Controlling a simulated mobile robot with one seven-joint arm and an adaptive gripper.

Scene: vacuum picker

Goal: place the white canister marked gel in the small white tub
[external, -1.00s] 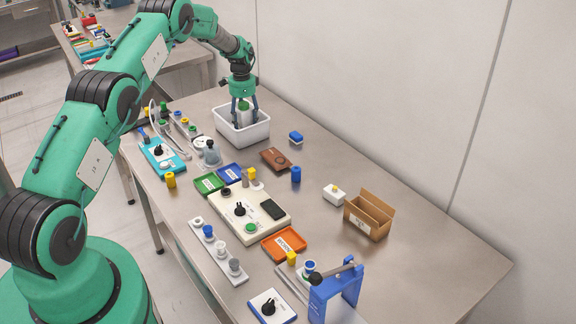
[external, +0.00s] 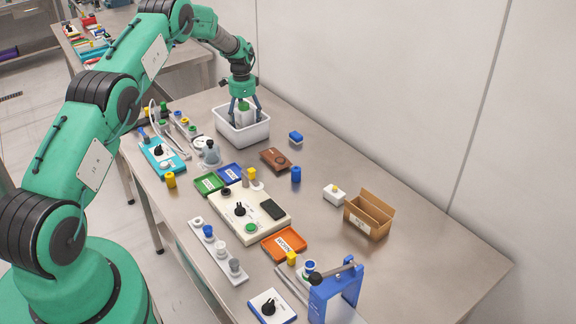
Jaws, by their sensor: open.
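The small white tub (external: 257,139) stands at the far end of the steel table. A white canister with a green top (external: 243,116) is inside the tub; any marking on it is too small to read. My gripper (external: 245,104) points down over the tub, with its fingers spread open on either side of the canister's upper part. The canister's base is hidden by the tub's front wall.
The table's right side is mostly clear.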

